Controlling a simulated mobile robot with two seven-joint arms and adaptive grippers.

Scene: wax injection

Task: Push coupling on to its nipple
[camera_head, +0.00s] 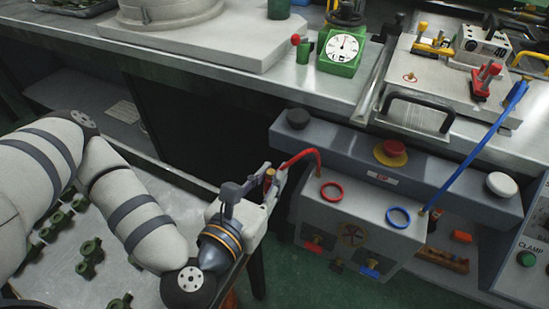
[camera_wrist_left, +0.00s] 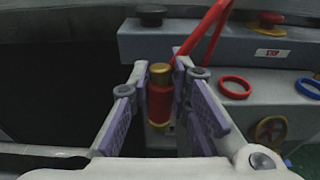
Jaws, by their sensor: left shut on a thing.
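My left gripper (camera_head: 267,181) is shut on a red coupling with brass-coloured ends (camera_wrist_left: 160,95), on the end of a red hose (camera_head: 303,157). The coupling stands roughly upright between the fingers in the left wrist view. In the head view the fingers largely hide it. The gripper is left of a grey box with a red ring (camera_head: 333,191) and a blue ring (camera_head: 398,217). Small fittings with red (camera_head: 313,246) and blue (camera_head: 369,269) parts sit low on the box front. I cannot make out which nipple belongs to the coupling. My right gripper is not in view.
A grey bar above the box carries a black button (camera_head: 298,118), a red stop button (camera_head: 391,152) and a white button (camera_head: 501,184). A blue hose (camera_head: 478,138) runs down to the box. A tray (camera_head: 130,240) with green parts lies under my left arm.

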